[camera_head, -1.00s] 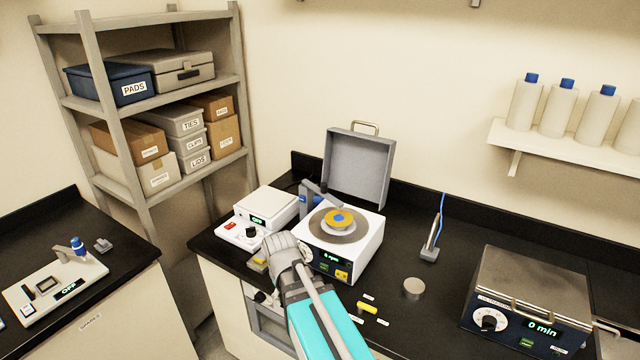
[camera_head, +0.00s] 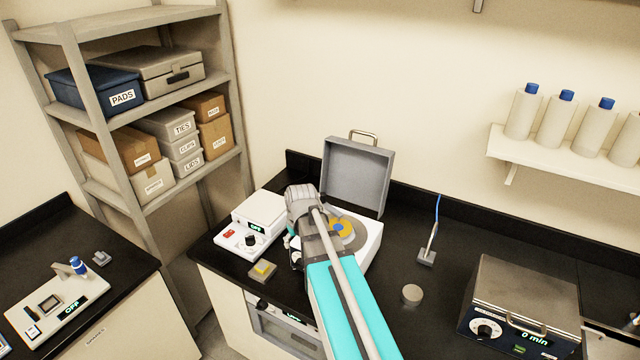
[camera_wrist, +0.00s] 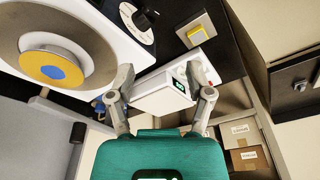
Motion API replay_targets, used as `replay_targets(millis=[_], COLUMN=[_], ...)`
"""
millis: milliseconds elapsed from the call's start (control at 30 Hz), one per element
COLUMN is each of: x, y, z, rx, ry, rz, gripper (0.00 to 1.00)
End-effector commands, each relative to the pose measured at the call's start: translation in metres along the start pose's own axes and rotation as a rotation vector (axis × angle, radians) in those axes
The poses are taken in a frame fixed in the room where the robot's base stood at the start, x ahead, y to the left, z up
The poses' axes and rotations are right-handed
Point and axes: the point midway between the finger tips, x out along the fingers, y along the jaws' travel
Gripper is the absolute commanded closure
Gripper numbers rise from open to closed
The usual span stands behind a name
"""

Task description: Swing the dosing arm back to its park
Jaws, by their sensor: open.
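Whether a finger touches the blue part I cannot tell. The head view hides the fingertips.
The control box (camera_head: 262,212) with a dial stands left of the polisher, and a yellow button block (camera_head: 262,270) sits in front of it. A raised grey lid (camera_head: 357,178) stands behind the polisher.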

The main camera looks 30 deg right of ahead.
Motion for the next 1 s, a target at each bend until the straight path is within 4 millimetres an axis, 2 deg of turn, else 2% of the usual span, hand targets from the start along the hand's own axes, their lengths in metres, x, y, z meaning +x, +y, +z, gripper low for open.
replay_targets(millis=[33, 400, 600, 800, 1000], x=[-0.018, -0.082, -0.113, -0.127, -0.128], y=[0.010, 0.084, 0.123, 0.145, 0.150], z=[-0.014, -0.073, -0.097, -0.108, -0.110], rx=[0.004, 0.017, 0.024, 0.026, 0.026], ry=[0.013, 0.118, 0.167, 0.196, 0.202], rz=[0.000, 0.016, 0.032, 0.041, 0.044], gripper=[0.33, 0.33, 0.33, 0.33, 0.33])
